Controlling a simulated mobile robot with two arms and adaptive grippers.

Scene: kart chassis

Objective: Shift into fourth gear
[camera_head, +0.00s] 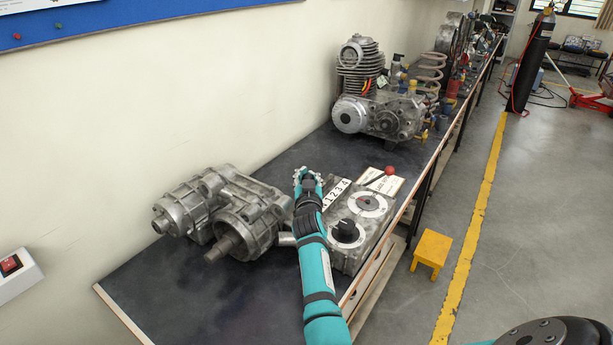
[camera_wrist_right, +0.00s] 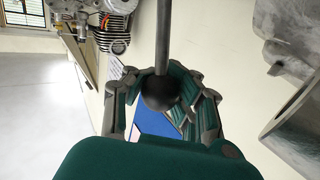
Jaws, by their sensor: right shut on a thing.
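The control box (camera_head: 352,255) sits on the workbench, with a number plate reading 1 2 3 4 (camera_head: 338,191) on its far left side. My right gripper (camera_head: 308,178) is beside the plate, on its left. In the right wrist view, my right gripper (camera_wrist_right: 162,95) is shut on a black ball knob (camera_wrist_right: 160,93) at the end of a grey lever rod (camera_wrist_right: 163,40). The arm and gripper hide this knob in the head view, so I cannot tell which number the lever stands at. My left gripper is not in view.
A metal gearbox casing (camera_head: 225,210) lies close on the left. An engine (camera_head: 375,100) stands farther back. The front left bench top (camera_head: 190,290) is clear.

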